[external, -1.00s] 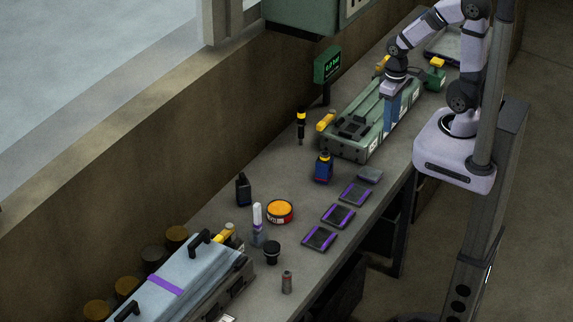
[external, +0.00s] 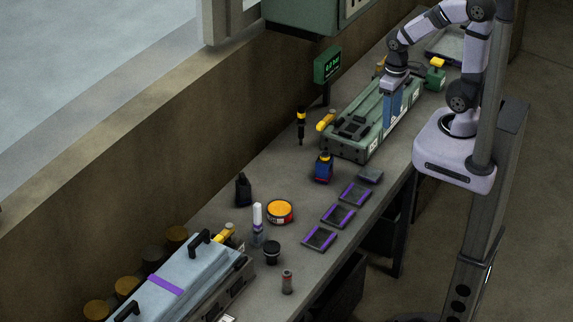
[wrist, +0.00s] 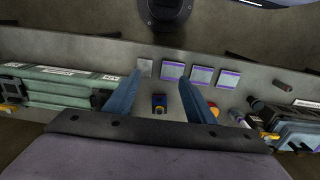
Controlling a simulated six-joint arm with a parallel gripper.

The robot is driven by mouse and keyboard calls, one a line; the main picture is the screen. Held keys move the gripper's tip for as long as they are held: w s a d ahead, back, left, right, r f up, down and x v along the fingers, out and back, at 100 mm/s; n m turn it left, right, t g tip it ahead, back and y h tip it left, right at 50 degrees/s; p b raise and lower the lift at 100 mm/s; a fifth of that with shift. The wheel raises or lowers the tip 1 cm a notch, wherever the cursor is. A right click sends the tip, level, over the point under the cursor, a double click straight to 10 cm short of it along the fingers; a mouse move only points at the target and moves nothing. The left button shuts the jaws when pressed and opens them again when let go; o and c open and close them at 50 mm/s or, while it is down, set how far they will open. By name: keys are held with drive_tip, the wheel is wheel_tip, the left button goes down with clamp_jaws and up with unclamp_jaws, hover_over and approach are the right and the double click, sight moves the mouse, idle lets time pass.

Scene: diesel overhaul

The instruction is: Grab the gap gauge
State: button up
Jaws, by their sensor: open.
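No part is plainly marked as the gap gauge, so I cannot tell for certain which one it is. A small flat grey block (external: 370,175) lies on the bench near the front edge, beyond the row of purple-edged pads; it also shows in the wrist view (wrist: 145,67). A blue bottle-like item with a yellow top (external: 323,169) stands near it. In the wrist view this blue item (wrist: 159,103) appears between my fingers. My gripper (external: 393,112) is open and empty, fingers pointing down in front of the green engine block. Its two blue fingers also show in the wrist view (wrist: 161,80).
The green engine block (external: 364,147) fills the bench behind my gripper. Purple-edged dark pads (external: 337,215) lie along the front edge. An orange tin (external: 280,209), black bottle (external: 243,191), white tube (external: 257,222) and black cup (external: 271,253) stand nearer. A grey-blue engine cover (external: 185,270) lies lower left.

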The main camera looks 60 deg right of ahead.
drive_tip(key=w+a+f+n+t+b, duration=0.15)
drive_tip(key=w+t+b, duration=0.25)
drive_tip(key=w+b, duration=0.6)
drive_tip(key=w+a+f+t+b, duration=0.1)
drive_tip(key=w+a+t+b, duration=0.3)
drive_tip(key=w, duration=1)
wheel_tip(320, 180, up, 5)
drive_tip(key=n+t+y+b, duration=0.55)
drive_tip(key=y+b, duration=0.35)
drive_tip(key=b, duration=0.7)
hover_over(246, 183)
drive_tip(key=s+d, duration=0.1)
drive_tip(key=d, duration=0.2)
wheel_tip(246, 183, down, 25)
drive_tip(key=shift+s+a+r+t+y, duration=0.15)
drive_tip(key=shift+s+a+t+y, duration=0.05)
drive_tip(key=shift+a+t+y, duration=0.2)
drive_tip(key=shift+w, duration=0.1)
drive_tip(key=shift+p+x, duration=0.4)
drive_tip(key=shift+x, duration=0.55)
